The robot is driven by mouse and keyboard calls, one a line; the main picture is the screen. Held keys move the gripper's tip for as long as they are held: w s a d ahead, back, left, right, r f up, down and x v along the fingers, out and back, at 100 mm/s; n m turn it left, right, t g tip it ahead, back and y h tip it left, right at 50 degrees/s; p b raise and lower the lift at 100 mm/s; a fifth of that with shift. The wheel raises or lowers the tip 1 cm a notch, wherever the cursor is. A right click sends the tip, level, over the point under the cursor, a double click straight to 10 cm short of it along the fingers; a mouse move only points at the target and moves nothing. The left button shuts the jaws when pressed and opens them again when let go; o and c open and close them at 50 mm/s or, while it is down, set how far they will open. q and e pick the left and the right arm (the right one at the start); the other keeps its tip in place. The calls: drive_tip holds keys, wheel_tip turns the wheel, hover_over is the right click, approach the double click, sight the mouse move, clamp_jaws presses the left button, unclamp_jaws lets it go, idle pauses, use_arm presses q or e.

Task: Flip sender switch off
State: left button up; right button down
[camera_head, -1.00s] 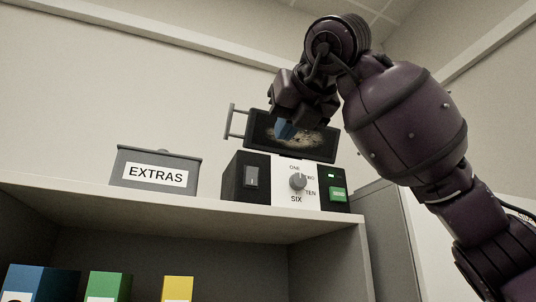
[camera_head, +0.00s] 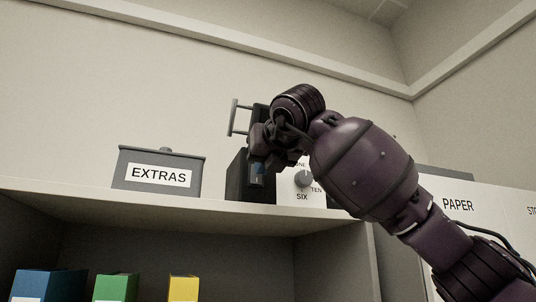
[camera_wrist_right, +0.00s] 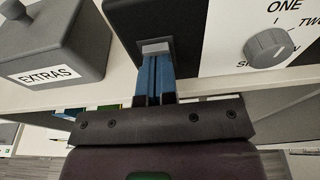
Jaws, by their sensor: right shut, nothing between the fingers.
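The sender (camera_head: 236,177) is a box with a black left part and a white dial panel, standing on the shelf top. Its grey dial (camera_head: 303,179) also shows in the right wrist view (camera_wrist_right: 268,48). The light grey switch (camera_wrist_right: 155,46) sits on the black front in the wrist view. My right gripper (camera_head: 257,170) is in front of that black part. Its blue fingers (camera_wrist_right: 154,76) are shut and empty, with tips at the lower edge of the switch; I cannot tell whether they touch it. My arm hides the screen and right side of the sender. My left gripper is not in view.
A grey lidded EXTRAS box (camera_head: 158,172) stands left of the sender on the shelf (camera_head: 100,201). Blue, green (camera_head: 116,287) and yellow boxes sit on the level below. A white PAPER box (camera_head: 458,207) is at the right.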

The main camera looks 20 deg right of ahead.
drive_tip(key=shift+w, duration=0.1)
idle(0.3)
drive_tip(key=shift+w+r, duration=0.15)
drive_tip(key=shift+w, duration=0.2)
drive_tip(key=shift+d, duration=0.1)
